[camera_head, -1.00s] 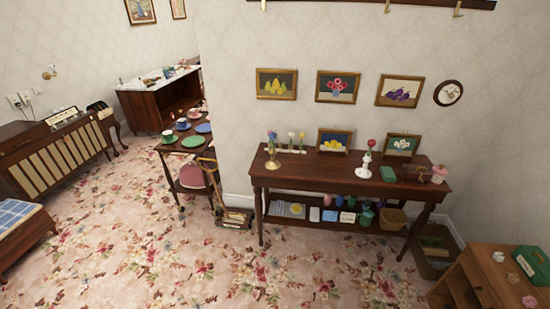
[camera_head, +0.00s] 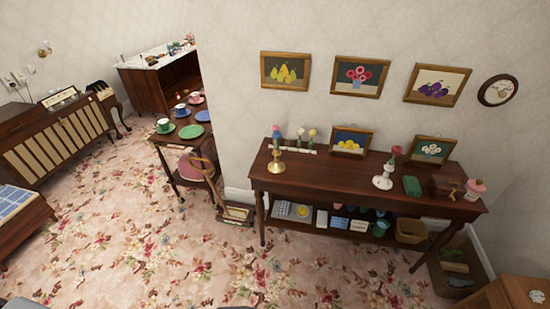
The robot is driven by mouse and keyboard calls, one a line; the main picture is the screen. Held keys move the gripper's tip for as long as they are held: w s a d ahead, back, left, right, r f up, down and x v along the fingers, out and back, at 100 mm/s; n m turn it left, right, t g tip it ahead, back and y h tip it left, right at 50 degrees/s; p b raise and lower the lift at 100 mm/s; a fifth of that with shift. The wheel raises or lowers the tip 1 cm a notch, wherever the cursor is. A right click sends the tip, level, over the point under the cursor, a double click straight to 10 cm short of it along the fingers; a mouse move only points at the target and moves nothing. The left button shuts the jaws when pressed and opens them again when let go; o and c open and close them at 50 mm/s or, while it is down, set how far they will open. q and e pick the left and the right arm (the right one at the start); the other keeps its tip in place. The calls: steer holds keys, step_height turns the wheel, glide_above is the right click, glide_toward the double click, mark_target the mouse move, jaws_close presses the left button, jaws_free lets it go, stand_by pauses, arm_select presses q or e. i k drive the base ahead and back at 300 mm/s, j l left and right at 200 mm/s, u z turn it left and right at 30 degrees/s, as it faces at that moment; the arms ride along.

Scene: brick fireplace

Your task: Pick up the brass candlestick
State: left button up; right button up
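The brass candlestick (camera_head: 276,164) stands upright on the left part of the dark wooden console table (camera_head: 325,184). A blue and pink piece shows at its top. Neither of my grippers shows in the head view, and nothing is seen holding the brass candlestick.
A cart with cups (camera_head: 180,142) stands left. Flowered carpet (camera_head: 150,250) lies open in front.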

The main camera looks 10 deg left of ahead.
mark_target(276, 167)
steer(key=i+u, duration=0.2)
steer(key=i, duration=0.2)
steer(key=i+l+u, duration=0.2)
steer(key=i, duration=0.15)
steer(key=i+l+u, duration=0.2)
steer(key=i, duration=0.15)
